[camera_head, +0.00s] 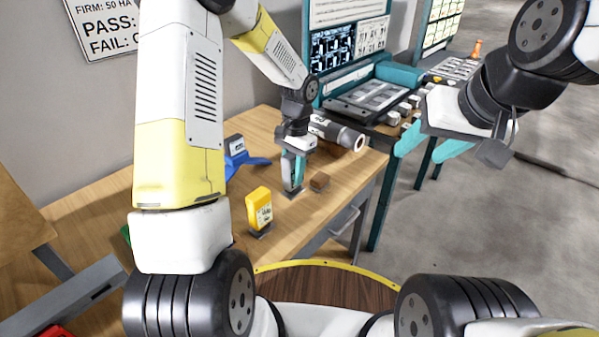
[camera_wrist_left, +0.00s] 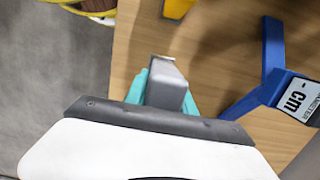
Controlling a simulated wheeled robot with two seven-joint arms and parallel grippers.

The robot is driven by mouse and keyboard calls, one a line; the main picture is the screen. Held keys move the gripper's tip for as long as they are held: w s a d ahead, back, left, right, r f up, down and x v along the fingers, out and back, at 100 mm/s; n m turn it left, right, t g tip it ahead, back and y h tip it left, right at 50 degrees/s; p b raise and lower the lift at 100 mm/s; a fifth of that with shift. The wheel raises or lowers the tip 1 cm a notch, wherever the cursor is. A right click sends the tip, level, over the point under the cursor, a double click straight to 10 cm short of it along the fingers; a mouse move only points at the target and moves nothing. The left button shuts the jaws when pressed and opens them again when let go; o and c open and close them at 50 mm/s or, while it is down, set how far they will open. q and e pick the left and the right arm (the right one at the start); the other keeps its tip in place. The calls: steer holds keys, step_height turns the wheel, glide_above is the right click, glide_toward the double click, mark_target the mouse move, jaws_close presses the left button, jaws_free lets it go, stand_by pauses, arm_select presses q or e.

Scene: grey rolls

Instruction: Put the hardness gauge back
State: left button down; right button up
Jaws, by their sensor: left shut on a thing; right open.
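My left gripper (camera_head: 293,178) is low over the wooden table, its teal fingers shut on a narrow grey thing (camera_wrist_left: 167,85). Its lower end is near a small dark patch on the table; I cannot tell whether they touch. No label shows on the grey thing, so I cannot tell whether it is the hardness gauge. A yellow device (camera_head: 259,207) with a small display stands upright on a dark foot, nearer and left of this gripper. Its edge also shows in the left wrist view (camera_wrist_left: 177,7). My right gripper (camera_head: 432,145) is open and empty, off the table to the right.
A blue forked gauge (camera_head: 239,158) marked cm lies left of my left gripper. A teal machine (camera_head: 370,93) stands beyond the table (camera_head: 306,225). Some front table area is bare.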

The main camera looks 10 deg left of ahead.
mark_target(293, 186)
arm_select(q)
steer(key=shift+f, duration=2.4)
steer(key=shift+f, duration=0.1)
steer(key=c, duration=1)
jaws_free()
steer(key=shift+c, duration=0.2)
